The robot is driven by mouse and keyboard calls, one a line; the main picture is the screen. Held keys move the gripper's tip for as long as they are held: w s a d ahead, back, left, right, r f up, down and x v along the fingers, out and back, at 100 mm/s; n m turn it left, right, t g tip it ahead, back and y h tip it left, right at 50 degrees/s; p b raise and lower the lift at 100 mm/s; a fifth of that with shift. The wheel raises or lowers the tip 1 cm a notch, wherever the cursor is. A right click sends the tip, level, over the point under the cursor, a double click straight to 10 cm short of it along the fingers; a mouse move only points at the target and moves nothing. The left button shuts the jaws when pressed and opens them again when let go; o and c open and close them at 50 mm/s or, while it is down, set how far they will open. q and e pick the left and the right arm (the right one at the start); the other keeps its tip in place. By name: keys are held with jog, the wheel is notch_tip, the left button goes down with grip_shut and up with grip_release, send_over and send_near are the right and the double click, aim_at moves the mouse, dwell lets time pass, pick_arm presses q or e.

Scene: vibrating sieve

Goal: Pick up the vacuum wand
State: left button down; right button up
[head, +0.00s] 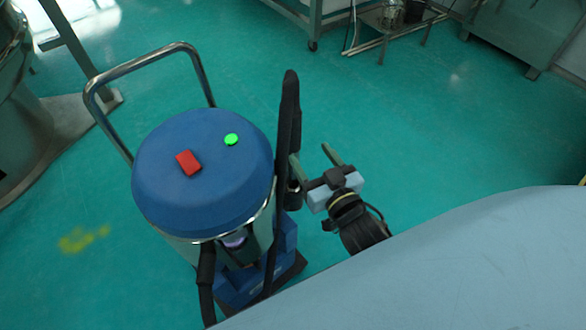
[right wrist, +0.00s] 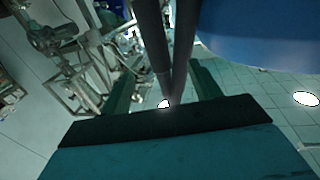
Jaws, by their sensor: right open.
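The vacuum wand (head: 288,125) is a long black tube standing nearly upright at the right side of the blue-lidded vacuum (head: 203,205). My right gripper (head: 311,155) is open just right of the wand, one fingertip close to it; I cannot tell if they touch. In the right wrist view, two dark tubes (right wrist: 152,45) converge between the open fingers of my right gripper (right wrist: 162,80), apparently the wand and a second tube or hose. The lower wand is partly hidden beside the vacuum. My left gripper is not in view.
The vacuum has a red button (head: 189,162), a green button (head: 231,139) and a metal push handle (head: 150,65). A metal machine (head: 35,130) stands at the left. Metal benches (head: 525,35) stand at the back right. Green floor (head: 430,130) is clear between.

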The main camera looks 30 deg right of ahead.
aim_at(295, 130)
jog(key=w+b, duration=0.1)
jog(key=w, duration=0.6)
jog(key=shift+w+d+r, duration=0.1)
jog(key=shift+w, duration=0.25)
jog(key=shift+w+d+f+b, duration=0.15)
jog(key=shift+w+b, duration=0.3)
jog(key=shift+w, duration=0.95)
jog(key=shift+w+d+f+b, duration=0.15)
jog(key=shift+w+b, duration=0.25)
jog(key=shift+w, duration=1)
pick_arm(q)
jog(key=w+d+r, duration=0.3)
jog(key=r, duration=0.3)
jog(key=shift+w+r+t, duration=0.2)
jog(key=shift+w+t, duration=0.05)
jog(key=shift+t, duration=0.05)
pick_arm(e)
jog(key=shift+r, duration=0.1)
jog(key=c, duration=0.9)
jog(key=shift+r, duration=0.1)
jog(key=shift+c, duration=0.8)
